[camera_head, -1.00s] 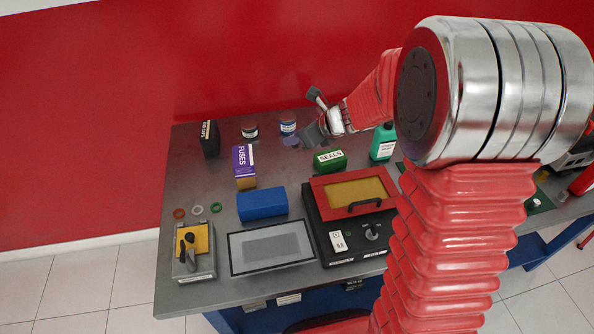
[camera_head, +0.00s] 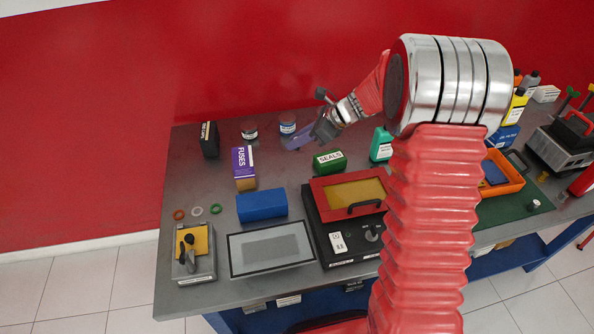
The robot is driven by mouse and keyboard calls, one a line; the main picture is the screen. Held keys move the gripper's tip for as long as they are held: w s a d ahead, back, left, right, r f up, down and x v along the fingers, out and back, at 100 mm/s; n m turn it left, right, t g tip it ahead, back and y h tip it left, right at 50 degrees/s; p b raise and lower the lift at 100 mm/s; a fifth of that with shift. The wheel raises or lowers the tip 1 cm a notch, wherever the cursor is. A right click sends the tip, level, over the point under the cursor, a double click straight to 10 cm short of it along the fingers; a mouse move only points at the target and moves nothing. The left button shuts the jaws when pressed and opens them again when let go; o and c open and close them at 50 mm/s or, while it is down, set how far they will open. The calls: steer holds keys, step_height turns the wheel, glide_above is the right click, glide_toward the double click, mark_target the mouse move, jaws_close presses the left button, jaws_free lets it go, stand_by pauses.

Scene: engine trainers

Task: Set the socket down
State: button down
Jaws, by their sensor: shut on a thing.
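My gripper (camera_head: 325,124) is at the back of the grey workbench (camera_head: 190,268), between the blue-labelled jar and the green SEALS box. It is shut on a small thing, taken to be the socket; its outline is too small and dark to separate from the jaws. A dark piece sticks up at the top of the gripper, and I cannot tell if it is jaw or socket. A flat purple patch (camera_head: 295,143) lies on the bench just left of the gripper. I cannot tell whether the gripper touches the bench.
Two jars (camera_head: 288,124) stand at left of the gripper. An orange tray (camera_head: 508,184) is at right. The front-left bench has bare patches.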

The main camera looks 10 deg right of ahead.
steer(key=shift+f, duration=3.1)
steer(key=shift+f, duration=0.1)
steer(key=shift+f, duration=1.75)
steer(key=c, duration=1.6)
jaws_free()
steer(key=shift+f, duration=0.1)
steer(key=shift+c, duration=0.2)
steer(key=v, duration=1.2)
